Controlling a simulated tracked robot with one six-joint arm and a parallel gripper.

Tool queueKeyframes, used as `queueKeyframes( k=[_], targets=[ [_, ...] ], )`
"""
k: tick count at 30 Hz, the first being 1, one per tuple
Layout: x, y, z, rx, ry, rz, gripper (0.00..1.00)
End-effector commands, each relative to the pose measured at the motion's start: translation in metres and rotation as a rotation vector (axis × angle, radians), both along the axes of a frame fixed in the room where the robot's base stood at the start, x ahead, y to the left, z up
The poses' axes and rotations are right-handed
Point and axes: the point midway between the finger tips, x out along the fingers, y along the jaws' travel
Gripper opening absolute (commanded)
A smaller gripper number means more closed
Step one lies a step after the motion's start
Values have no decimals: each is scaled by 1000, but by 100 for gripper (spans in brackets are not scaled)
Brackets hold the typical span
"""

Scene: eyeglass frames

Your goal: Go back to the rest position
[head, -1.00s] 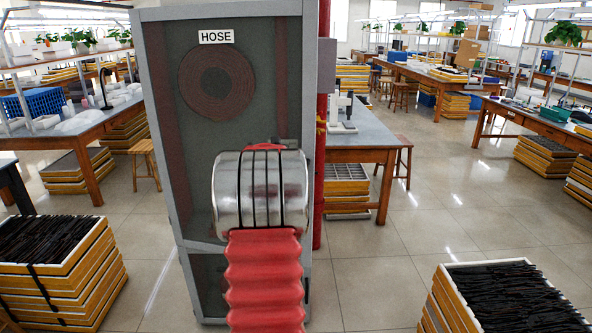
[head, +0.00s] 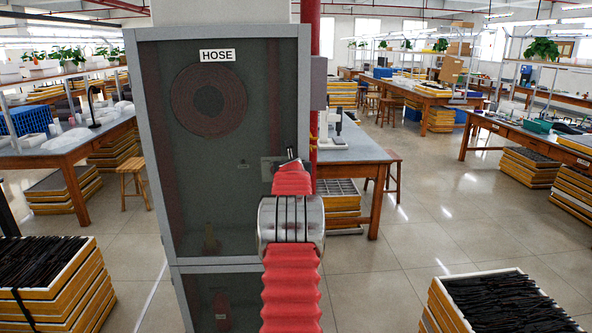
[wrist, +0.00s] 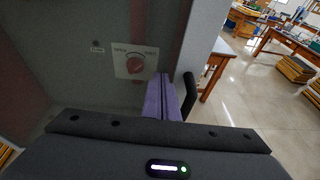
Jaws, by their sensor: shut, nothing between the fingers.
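My gripper (wrist: 163,84) shows in the wrist view as two purple fingers side by side, shut with nothing between them. They point toward the glazed front of the grey hose cabinet (head: 152,140). I cannot tell the gap to it. A pale plate with a red dial (wrist: 134,63) sits just left of the fingertips, and a black handle (wrist: 207,86) is just right of them. In the head view my red and silver arm stands before the cabinet's right side and mostly hides the gripper. A grey latch plate (head: 267,169) shows beside it.
A coiled hose (head: 208,99) hangs behind the glass under a HOSE label. A red pipe (head: 315,80) runs along the cabinet's right side. Stacked crates of dark frames stand at the front left (head: 75,300) and front right (head: 440,315). Open floor lies between benches at right.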

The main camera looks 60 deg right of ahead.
Motion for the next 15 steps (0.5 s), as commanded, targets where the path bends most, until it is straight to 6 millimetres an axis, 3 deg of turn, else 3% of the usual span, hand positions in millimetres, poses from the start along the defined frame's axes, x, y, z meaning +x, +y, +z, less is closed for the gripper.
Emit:
queueKeyframes(
  k=[15],
  targets=[
    [4,3,2,0,-2,3,0]
  ],
)
